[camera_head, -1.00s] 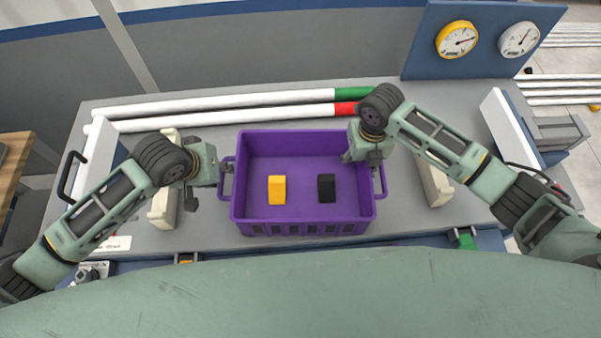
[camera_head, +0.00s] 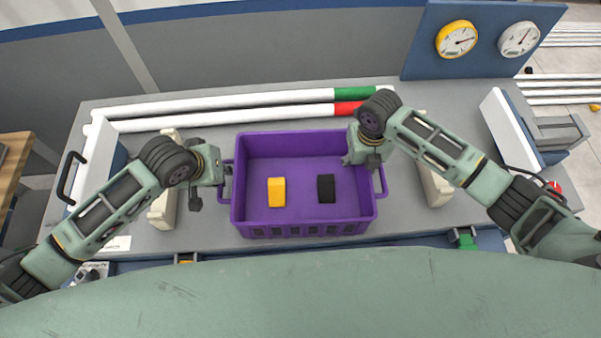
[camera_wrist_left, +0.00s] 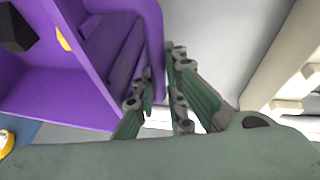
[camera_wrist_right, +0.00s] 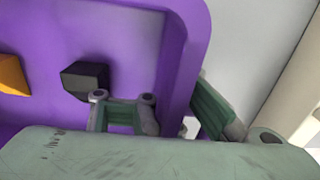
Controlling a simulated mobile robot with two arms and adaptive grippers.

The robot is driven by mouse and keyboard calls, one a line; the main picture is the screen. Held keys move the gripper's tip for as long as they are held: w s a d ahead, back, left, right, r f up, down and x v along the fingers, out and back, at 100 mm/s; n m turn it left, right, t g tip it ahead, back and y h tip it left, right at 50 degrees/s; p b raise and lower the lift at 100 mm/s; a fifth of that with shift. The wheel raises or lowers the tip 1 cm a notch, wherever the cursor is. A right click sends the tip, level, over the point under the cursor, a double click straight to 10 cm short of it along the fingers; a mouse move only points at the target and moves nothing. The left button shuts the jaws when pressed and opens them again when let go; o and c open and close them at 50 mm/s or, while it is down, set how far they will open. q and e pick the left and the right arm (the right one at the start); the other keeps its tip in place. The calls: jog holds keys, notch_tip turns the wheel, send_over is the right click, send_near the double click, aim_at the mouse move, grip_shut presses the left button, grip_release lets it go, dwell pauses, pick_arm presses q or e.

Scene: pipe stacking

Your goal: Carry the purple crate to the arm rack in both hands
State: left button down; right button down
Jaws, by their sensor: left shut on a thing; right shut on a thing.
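The purple crate (camera_head: 305,228) is in the middle of the grey bench, open side up and looking level. A yellow block (camera_head: 276,191) and a black block (camera_head: 326,188) lie on its floor. My left gripper (camera_head: 224,180) is shut on the crate's left handle; the left wrist view shows its fingers (camera_wrist_left: 170,75) on either side of the purple bar. My right gripper (camera_head: 365,162) is shut on the crate's right side; in the right wrist view one finger is inside and one outside the purple edge (camera_wrist_right: 178,65). Whether the crate's underside touches the bench is hidden.
Two long white pipes, one with a green end (camera_head: 354,93) and one with a red end (camera_head: 348,108), lie behind the crate. Cream supports stand left (camera_head: 163,205) and right (camera_head: 436,187). Two gauges (camera_head: 457,39) are on a blue panel at back right.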

pick_arm(q)
jog(key=shift+w+a, duration=0.15)
jog(key=shift+a, duration=0.1)
pick_arm(e)
jog(key=shift+a+r, duration=0.15)
pick_arm(q)
jog(key=shift+r, duration=0.1)
pick_arm(e)
jog(key=shift+r, duration=0.15)
